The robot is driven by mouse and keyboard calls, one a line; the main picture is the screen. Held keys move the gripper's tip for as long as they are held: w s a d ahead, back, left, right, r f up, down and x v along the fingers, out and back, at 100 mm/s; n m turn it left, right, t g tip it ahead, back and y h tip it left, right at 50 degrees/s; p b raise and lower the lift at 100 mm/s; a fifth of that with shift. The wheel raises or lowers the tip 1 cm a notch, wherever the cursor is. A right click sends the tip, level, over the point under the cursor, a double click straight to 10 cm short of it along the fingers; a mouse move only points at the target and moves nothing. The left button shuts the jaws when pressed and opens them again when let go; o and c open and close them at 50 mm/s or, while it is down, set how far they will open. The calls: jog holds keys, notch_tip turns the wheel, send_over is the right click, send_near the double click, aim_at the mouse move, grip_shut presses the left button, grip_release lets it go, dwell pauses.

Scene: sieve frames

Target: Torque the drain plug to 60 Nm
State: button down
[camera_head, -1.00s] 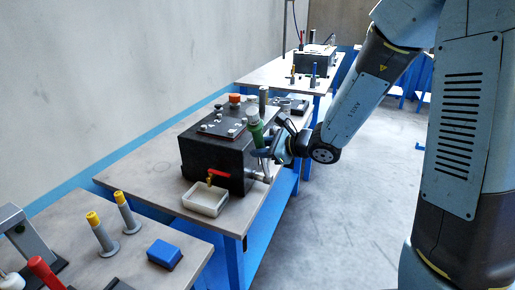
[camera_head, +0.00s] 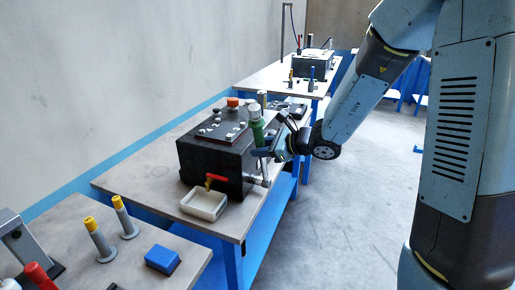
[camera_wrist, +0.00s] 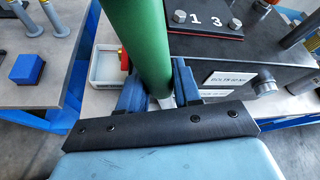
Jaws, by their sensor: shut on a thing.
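My gripper (camera_head: 268,152) is shut on a tool with a thick green handle (camera_head: 256,133), at the right side of the black box (camera_head: 205,165). The handle stands roughly upright. In the wrist view the green handle (camera_wrist: 147,40) rises between the two blue fingers (camera_wrist: 157,93). A silver metal part (camera_head: 259,180) shows below my gripper, near the box's lower right corner. Whether it touches the box cannot be told. I cannot make out the drain plug; the tool's lower end is hidden in the wrist view.
A red-handled tap (camera_head: 216,178) sits on the box's front, above a white tray (camera_head: 196,212). A plate with bolts (camera_head: 222,131) lies on top. A blue block (camera_head: 163,257) and yellow-topped posts (camera_head: 104,246) stand on the nearer bench. Open floor lies to the right.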

jog(key=shift+w+d+r+m, duration=0.15)
jog(key=shift+w+r+m, duration=0.05)
jog(key=shift+w, duration=0.3)
jog(key=shift+w+d+r+m, duration=0.15)
jog(key=shift+w+m, duration=0.05)
jog(key=shift+w, duration=0.25)
dwell(0.5)
jog(key=shift+w+d+r+g, duration=0.1)
jog(key=shift+w+g, duration=0.2)
jog(key=shift+w+d+r+m+g, duration=0.1)
jog(key=shift+w+d+m+g, duration=0.15)
jog(key=shift+w, duration=0.2)
jog(key=shift+w+d+r+m+g, duration=0.15)
jog(key=shift+w+m, duration=0.1)
jog(key=shift+w, duration=0.2)
jog(key=shift+w+d+f, duration=0.1)
jog(key=shift+w, duration=0.25)
dwell(0.7)
jog(key=shift+w+d+m, duration=0.1)
jog(key=shift+w+m, duration=0.2)
jog(key=shift+w+d+m+g+y, duration=0.15)
jog(key=shift+w+d+m+g, duration=0.15)
jog(key=shift+w, duration=0.4)
jog(key=shift+w+d+m+g+y, duration=0.15)
jog(key=shift+w+d+m+g, duration=0.15)
jog(key=shift+w, duration=0.4)
dwell(0.7)
jog(key=shift+s+a+n, duration=0.3)
jog(key=shift+s, duration=0.3)
